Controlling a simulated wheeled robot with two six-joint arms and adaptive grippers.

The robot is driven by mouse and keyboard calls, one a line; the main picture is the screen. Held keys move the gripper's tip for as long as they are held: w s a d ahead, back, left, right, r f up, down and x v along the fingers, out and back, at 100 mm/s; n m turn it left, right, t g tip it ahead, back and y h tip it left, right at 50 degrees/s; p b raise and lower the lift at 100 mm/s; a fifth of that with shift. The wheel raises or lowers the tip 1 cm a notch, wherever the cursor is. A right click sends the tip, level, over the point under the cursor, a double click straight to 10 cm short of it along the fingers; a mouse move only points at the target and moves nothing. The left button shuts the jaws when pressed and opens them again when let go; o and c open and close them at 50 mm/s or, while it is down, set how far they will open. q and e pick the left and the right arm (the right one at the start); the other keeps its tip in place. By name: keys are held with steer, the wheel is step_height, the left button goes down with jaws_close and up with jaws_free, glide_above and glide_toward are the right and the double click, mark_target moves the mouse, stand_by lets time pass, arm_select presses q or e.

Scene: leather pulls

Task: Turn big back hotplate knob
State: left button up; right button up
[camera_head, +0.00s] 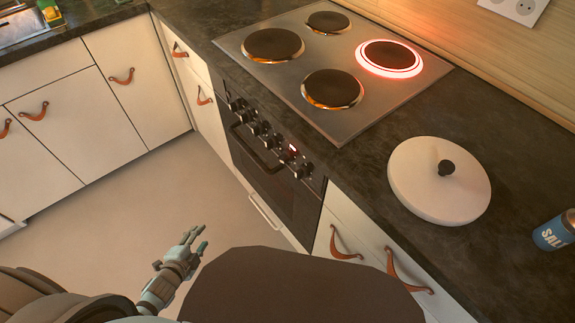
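The cooktop (290,75) has several dark hotplates. The back right hotplate (390,55) has a bright red glowing ring around it; the back left hotplate (328,22) looks smaller and has no such ring. A row of black knobs (265,140) runs along the oven front below the cooktop, and a small red light shows near its right end. I cannot tell from the markings which knob belongs to which hotplate. My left gripper (196,240) is low over the floor in front of the oven, apart from the knobs, with its fingers spread and empty. My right gripper is out of view.
The oven handle (258,152) sticks out below the knobs. A white round lidded pot (440,185) and a blue salt container (553,232) stand on the dark counter at right. Drawers with leather pulls (345,243) flank the oven. The floor (110,210) is clear.

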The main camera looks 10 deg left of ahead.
arm_select(q)
steer(key=w+d+r+m+t+h+b, duration=0.2)
steer(key=w+d+r+m+t+h, duration=0.15)
steer(key=w+r+m, duration=0.5)
steer(key=m+h+b, duration=0.3)
steer(key=m+h, duration=0.6)
steer(key=m, duration=0.7)
glide_toward(280, 161)
steer(key=shift+g+y, duration=0.25)
steer(key=shift+g, duration=0.1)
steer(key=x, duration=0.6)
steer(key=p+x, duration=0.1)
steer(key=x, duration=0.2)
steer(key=shift+w+d+r, duration=0.1)
steer(key=shift+d+r, duration=0.05)
steer(key=shift+r, duration=0.3)
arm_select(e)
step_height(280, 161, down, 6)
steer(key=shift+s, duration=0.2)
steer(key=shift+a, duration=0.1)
arm_select(q)
steer(key=c, duration=0.9)
